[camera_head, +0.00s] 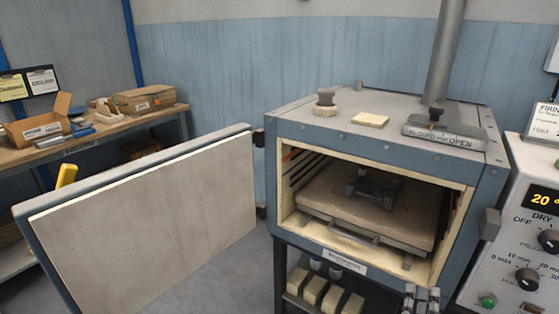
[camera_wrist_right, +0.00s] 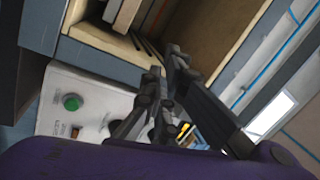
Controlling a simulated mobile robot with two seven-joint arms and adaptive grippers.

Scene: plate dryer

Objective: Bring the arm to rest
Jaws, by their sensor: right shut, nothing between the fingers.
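The plate dryer (camera_head: 285,135) is a blue-grey box, and its pale-lined door (camera_head: 150,215) is swung wide open to the left. A thick beige slab (camera_head: 320,205) lies on the shelf inside, and a dark metal fixture (camera_head: 375,187) sits on it. My right gripper (camera_head: 422,290) is at the lower edge of the head view, in front of and below the dryer's right front corner. It is shut and empty, apart from the dryer as far as I can tell. In the right wrist view its dark fingers (camera_wrist_right: 162,70) come together before the opening. My left gripper is out of view.
The control panel (camera_head: 510,265) stands close at the right of my right gripper. A flue pipe (camera_head: 447,50) rises from the dryer top. A workbench (camera_head: 95,135) with boxes is at the back left. Several blocks (camera_head: 312,290) lie on a shelf below the chamber.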

